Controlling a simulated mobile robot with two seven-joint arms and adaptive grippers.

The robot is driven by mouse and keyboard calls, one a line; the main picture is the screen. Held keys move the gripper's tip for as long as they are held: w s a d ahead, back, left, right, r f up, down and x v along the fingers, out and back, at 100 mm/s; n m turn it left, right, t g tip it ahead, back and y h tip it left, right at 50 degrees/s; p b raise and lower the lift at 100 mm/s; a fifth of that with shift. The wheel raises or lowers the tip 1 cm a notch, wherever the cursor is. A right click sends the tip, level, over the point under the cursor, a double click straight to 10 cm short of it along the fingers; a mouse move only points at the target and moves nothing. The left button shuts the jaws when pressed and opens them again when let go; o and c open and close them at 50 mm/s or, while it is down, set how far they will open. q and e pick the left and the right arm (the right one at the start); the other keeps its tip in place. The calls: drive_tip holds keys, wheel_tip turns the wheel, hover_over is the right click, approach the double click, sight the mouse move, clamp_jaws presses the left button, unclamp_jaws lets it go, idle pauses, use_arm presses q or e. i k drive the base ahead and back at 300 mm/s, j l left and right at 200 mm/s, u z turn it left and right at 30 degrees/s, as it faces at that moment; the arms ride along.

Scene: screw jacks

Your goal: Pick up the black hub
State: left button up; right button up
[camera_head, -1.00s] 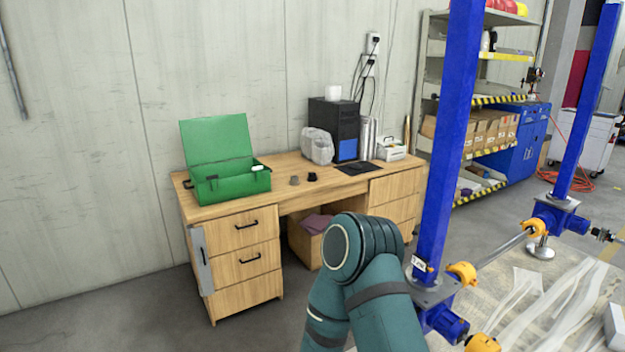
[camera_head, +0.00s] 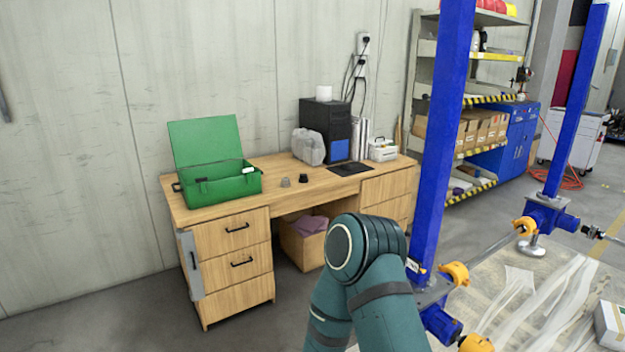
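The black hub looks to be the small dark piece (camera_head: 304,178) on the wooden desk (camera_head: 225,207). Neither gripper is in view. One of my teal arms shows at the bottom middle, in front of the desk and apart from the pieces.
An open green toolbox (camera_head: 222,188) stands on the desk's left. A black computer tower (camera_head: 328,130), a clear bag (camera_head: 308,147), a dark flat pad (camera_head: 350,169) and a white box (camera_head: 382,150) stand behind and right. A blue screw-jack column (camera_head: 444,130) rises right of my arm.

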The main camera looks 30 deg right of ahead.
sight(303, 178)
drive_tip(key=i+l+z, duration=0.6)
drive_tip(key=i+z, duration=0.15)
drive_tip(key=i+l+u, duration=0.1)
drive_tip(key=i, duration=0.6)
drive_tip(key=i+l+u, duration=0.1)
drive_tip(key=i, duration=0.55)
drive_tip(key=i+j+z, duration=0.1)
drive_tip(key=i+z, duration=0.35)
drive_tip(key=i+j+z, duration=0.3)
drive_tip(key=i+z, duration=0.15)
drive_tip(key=i, duration=0.15)
